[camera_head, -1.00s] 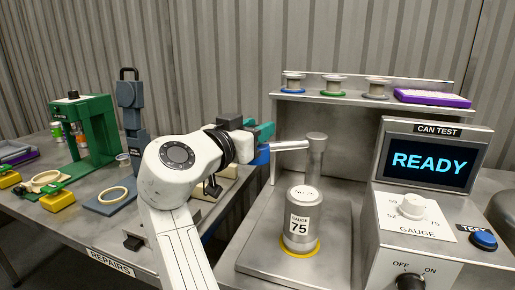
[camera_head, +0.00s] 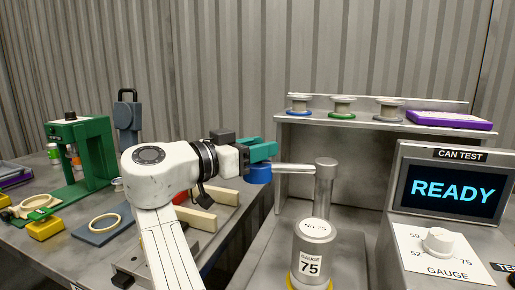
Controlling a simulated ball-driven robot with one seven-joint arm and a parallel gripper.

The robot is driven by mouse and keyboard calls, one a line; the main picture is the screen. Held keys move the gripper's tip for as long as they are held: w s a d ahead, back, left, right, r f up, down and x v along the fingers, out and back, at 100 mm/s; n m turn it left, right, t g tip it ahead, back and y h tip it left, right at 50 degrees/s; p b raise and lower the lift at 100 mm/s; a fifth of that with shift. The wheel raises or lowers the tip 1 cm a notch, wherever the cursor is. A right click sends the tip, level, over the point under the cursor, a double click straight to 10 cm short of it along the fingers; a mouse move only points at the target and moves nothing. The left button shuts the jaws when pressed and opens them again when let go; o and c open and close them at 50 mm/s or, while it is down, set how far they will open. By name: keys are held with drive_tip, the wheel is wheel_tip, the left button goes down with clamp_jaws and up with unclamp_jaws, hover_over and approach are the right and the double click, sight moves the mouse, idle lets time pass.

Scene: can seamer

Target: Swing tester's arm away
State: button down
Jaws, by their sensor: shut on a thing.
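The tester's arm (camera_head: 296,169) is a silver bar on top of an upright metal post (camera_head: 325,195), and it points left from the post. Its blue end (camera_head: 258,175) is at my gripper (camera_head: 262,160). My gripper has teal fingers and is shut on the blue end. A silver can labelled gauge 75 (camera_head: 312,250) stands upright on the tester's base in front of the post, with a yellow ring at its foot. The arm is not over the can. The can test panel (camera_head: 450,190) reads READY. The fingertips' far side is hidden.
A shelf (camera_head: 380,123) behind the tester holds several spools and a purple tray (camera_head: 449,119). The repairs bench at left carries a green press (camera_head: 85,150), a dark blue tool (camera_head: 128,120), and a ring on a blue mat (camera_head: 103,225). Cream bars (camera_head: 215,195) lie behind my arm.

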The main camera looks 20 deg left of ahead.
drive_tip(key=shift+r, duration=0.5)
drive_tip(key=c, duration=0.9)
unclamp_jaws()
drive_tip(key=shift+w, duration=0.15)
drive_tip(key=shift+o, duration=0.6)
drive_tip(key=shift+f, duration=0.25)
drive_tip(key=v, duration=1)
drive_tip(key=shift+s+a, duration=0.15)
drive_tip(key=shift+s, duration=0.25)
